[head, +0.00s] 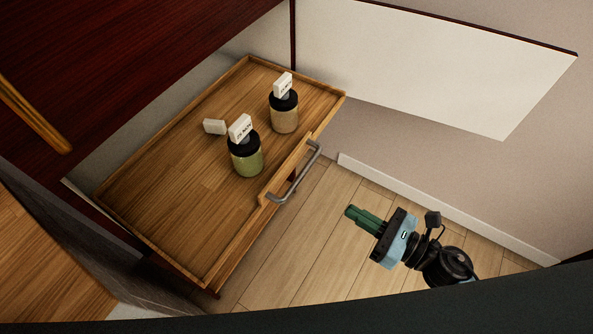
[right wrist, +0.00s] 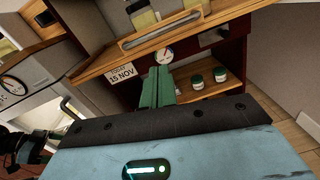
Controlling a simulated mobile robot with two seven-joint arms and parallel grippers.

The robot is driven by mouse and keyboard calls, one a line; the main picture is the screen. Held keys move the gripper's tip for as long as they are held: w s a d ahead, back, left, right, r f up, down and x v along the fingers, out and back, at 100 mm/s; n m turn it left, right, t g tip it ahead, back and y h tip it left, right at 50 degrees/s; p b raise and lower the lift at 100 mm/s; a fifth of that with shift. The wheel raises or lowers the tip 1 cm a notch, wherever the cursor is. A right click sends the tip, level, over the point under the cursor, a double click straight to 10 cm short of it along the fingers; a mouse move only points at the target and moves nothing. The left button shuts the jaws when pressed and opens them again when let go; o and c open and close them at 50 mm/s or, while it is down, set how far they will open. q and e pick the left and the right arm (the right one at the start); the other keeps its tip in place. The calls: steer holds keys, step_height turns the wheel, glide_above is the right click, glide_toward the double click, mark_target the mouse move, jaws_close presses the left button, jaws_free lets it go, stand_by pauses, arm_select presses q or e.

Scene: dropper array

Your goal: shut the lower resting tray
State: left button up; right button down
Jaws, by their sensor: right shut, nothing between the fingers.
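A wooden tray (head: 165,190) with a raised rim is pulled out of the dark red cabinet in the head view. A grey bar handle (head: 294,180) is on its front edge, and the handle also shows in the right wrist view (right wrist: 160,35). I cannot tell whether this is the lower resting tray. My right gripper (head: 358,217) is shut and empty, in front of the handle and apart from it. Its green fingers (right wrist: 158,88) point toward the cabinet. At the left edge of the wrist view, a dark part looks like my left arm; its fingers are unclear.
Two labelled jars (head: 246,157) (head: 284,115) and a small white block (head: 214,126) are on the tray. Below it, a shelf (right wrist: 235,88) holds jars, near a dial (right wrist: 164,55) and a date sign (right wrist: 122,73). A white panel (head: 430,70) hangs at right. The floor before the tray is clear.

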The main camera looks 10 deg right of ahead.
steer(key=n+g, duration=0.1)
steer(key=n, duration=0.2)
steer(key=p, duration=0.2)
glide_toward(286, 175)
steer(key=shift+m, duration=0.3)
steer(key=x, duration=0.5)
steer(key=shift+w+a, duration=0.6)
steer(key=shift+a, duration=0.15)
arm_select(q)
steer(key=shift+w+r, duration=0.1)
steer(key=shift+r, duration=0.85)
arm_select(e)
steer(key=shift+a, duration=0.1)
